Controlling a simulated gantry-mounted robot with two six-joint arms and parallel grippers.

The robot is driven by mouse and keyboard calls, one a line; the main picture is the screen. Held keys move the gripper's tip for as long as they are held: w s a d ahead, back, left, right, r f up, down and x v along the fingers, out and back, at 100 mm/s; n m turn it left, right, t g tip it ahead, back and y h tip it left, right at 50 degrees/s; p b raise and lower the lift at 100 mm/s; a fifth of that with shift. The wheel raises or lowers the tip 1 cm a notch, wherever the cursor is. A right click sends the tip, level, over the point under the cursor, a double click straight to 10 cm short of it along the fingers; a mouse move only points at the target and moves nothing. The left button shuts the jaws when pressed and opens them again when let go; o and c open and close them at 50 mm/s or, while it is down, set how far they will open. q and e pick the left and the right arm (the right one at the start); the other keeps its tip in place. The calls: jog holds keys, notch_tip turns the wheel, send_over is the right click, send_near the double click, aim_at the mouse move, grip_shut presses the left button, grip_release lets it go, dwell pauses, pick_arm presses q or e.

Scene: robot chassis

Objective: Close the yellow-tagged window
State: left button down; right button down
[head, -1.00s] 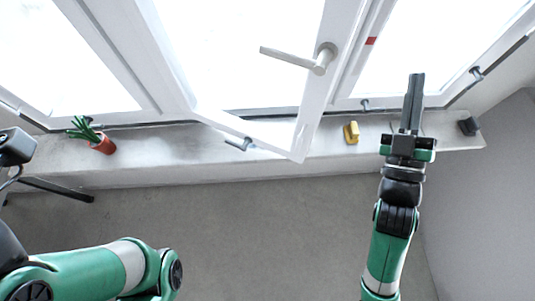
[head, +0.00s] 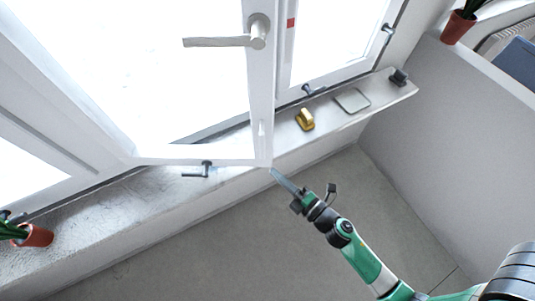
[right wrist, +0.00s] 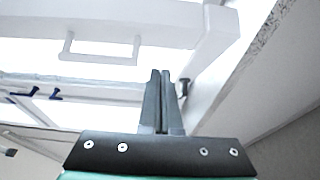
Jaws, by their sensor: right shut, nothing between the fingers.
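The white window sash (head: 262,110) with a silver lever handle (head: 225,41) stands swung inward over the sill. My left gripper is out of view.
The grey sill (head: 100,210) holds a potted plant (head: 34,236) at left, a yellow object (head: 305,119), a flat grey square (head: 352,101) and a dark block (head: 398,78). Another red pot (head: 458,27) stands on a wall ledge. The floor (head: 230,245) is clear.

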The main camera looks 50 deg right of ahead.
jog(key=w+d, duration=0.1)
jog(key=w, duration=0.1)
jog(key=w+d, duration=0.1)
jog(key=w, duration=0.1)
jog(key=w+d+p, duration=0.1)
jog(key=w, duration=0.2)
jog(key=shift+d, duration=0.25)
